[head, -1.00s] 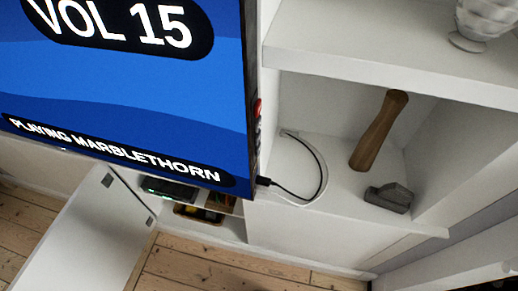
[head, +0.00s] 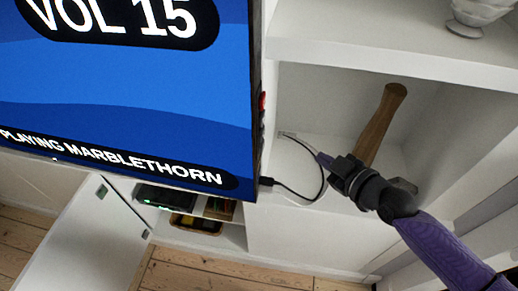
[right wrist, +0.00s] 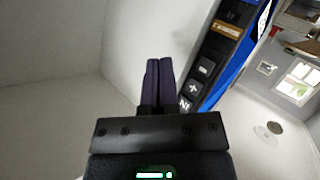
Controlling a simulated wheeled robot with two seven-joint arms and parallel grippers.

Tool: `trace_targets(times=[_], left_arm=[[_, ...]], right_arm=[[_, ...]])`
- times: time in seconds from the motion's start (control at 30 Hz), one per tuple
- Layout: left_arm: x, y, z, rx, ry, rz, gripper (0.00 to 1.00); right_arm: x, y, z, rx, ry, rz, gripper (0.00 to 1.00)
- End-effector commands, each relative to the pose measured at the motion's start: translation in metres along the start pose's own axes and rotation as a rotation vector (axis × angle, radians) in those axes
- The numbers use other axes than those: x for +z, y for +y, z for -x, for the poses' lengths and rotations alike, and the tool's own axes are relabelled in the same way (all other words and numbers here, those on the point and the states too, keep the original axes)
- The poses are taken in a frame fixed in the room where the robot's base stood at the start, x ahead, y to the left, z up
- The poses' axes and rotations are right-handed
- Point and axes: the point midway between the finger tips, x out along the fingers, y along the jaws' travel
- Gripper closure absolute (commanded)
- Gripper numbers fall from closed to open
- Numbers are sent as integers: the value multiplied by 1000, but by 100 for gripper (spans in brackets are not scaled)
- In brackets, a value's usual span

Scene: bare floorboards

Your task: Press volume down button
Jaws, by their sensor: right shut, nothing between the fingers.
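The TV (head: 130,105) fills the left of the head view and its screen reads "VOL 15". A red control (head: 262,103) shows on its right side edge. In the right wrist view the dark side panel (right wrist: 210,60) carries a minus button (right wrist: 205,68), a plus button (right wrist: 193,88) and lettering below. My right gripper (head: 322,158) is shut and empty, to the right of the TV edge and apart from it. Its fingers (right wrist: 158,64) point up in the wrist view, left of the buttons. My left gripper is not in view.
A wooden-handled hammer (head: 382,122) leans in the white shelf compartment behind my right arm, its head partly hidden. A black cable (head: 300,192) loops from the TV. A pale ornamental vessel (head: 470,15) stands on the upper shelf. An open cabinet door (head: 75,240) is at lower left.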

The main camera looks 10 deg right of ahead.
Motion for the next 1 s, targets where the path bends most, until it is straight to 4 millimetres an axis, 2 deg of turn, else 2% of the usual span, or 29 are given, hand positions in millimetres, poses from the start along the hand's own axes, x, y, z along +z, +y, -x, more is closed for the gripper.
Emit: trace_targets(times=[0.13,0.53,0.73,1.0], left_arm=[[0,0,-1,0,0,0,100],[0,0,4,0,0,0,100],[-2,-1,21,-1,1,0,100],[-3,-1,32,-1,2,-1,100]], right_arm=[[-14,0,2,-14,37,25,100],[-19,-2,-2,-13,40,23,100],[-37,-15,-19,-13,41,19,100],[-53,-36,-45,-13,38,22,100]])
